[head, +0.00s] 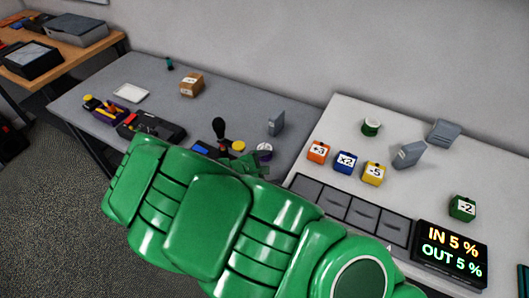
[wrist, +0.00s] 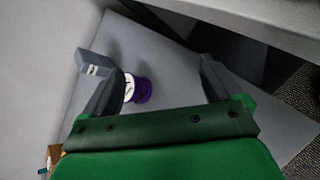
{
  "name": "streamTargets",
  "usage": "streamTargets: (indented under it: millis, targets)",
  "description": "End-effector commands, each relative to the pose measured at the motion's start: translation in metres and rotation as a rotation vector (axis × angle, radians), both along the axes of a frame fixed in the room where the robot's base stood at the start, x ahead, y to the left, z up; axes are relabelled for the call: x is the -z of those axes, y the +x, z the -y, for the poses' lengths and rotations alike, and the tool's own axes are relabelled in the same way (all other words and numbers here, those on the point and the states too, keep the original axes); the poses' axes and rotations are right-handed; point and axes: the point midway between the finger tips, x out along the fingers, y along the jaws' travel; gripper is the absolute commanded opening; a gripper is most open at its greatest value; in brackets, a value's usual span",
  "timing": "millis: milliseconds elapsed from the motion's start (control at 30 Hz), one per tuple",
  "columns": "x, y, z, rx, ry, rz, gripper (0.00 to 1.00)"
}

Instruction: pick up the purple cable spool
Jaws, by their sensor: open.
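The purple cable spool (wrist: 145,89) has a white face and lies on the grey table, beside the left finger in the wrist view. That finger covers part of its left side. In the head view the spool (head: 265,151) sits just beyond the end of my green arm, near the table's right side. My gripper (wrist: 162,66) is open with nothing held between its dark fingers. The spool shows in the left part of the gap between the fingers; its exact distance from them cannot be told.
A grey upright object (head: 276,122) stands behind the spool. A yellow item (head: 238,146) and a black-handled tool (head: 219,132) are left of it. Numbered cubes (head: 346,161) and grey bins (head: 349,210) occupy the white table at right.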

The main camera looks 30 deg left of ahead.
Motion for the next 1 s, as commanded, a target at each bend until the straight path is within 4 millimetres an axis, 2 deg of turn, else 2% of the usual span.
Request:
streamTargets:
  millis: [33, 167, 400, 533, 700, 1000]
  targets:
    - [0.009, -0.005, -0.002, -0.046, -0.052, -0.003, 0.92]
    - [0.024, -0.006, -0.016, -0.192, -0.193, -0.002, 0.92]
    - [0.031, 0.017, -0.055, -0.477, -0.446, 0.02, 0.92]
    - [0.034, 0.025, -0.071, -0.579, -0.54, 0.032, 0.92]
    - [0.036, 0.03, -0.078, -0.626, -0.584, 0.039, 0.92]
    - [0.043, 0.05, -0.076, -0.623, -0.583, 0.038, 0.92]
